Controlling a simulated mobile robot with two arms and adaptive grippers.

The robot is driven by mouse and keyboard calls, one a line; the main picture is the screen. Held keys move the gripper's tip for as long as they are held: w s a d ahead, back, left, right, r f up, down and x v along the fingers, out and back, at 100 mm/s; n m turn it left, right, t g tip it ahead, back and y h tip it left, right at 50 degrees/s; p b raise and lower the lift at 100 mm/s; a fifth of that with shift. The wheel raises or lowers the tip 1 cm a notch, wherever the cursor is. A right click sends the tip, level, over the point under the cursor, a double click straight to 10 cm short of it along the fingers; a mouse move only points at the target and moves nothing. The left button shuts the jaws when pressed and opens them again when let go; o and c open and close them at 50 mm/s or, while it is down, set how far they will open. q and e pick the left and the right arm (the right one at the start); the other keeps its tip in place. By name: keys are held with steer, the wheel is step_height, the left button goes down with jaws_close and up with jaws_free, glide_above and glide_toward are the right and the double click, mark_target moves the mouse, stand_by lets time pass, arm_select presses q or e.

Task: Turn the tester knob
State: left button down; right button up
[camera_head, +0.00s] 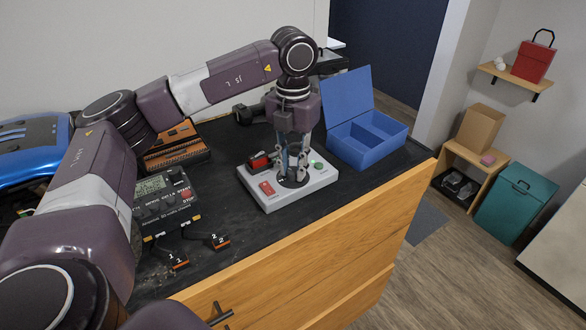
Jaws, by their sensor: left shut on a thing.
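The tester (318,180) is a light grey box with a red button, a green light and a small red-and-black part on top. It lies on the black worktop near the front edge. My left gripper (292,172) points straight down over the tester's middle. Its fingers are shut on the dark round knob (291,182), which they largely hide. How far the knob is turned cannot be told. My right gripper is not in view.
A blue open box (365,140) stands just right of the tester. A black charger with a screen (165,203) and two numbered black-and-orange plugs (179,261) lie to the left. A blue car body (35,148) is at the far left. The wooden drawer front (330,262) drops off in front.

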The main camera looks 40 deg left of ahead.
mark_target(293, 171)
arm_select(q)
steer(key=c, duration=1.8)
jaws_free()
steer(key=shift+c, duration=0.2)
steer(key=shift+o, duration=0.6)
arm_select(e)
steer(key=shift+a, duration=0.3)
arm_select(q)
steer(key=shift+r, duration=0.1)
step_height(293, 171, up, 12)
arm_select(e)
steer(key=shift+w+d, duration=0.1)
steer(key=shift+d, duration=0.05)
arm_select(q)
steer(key=shift+d, duration=0.1)
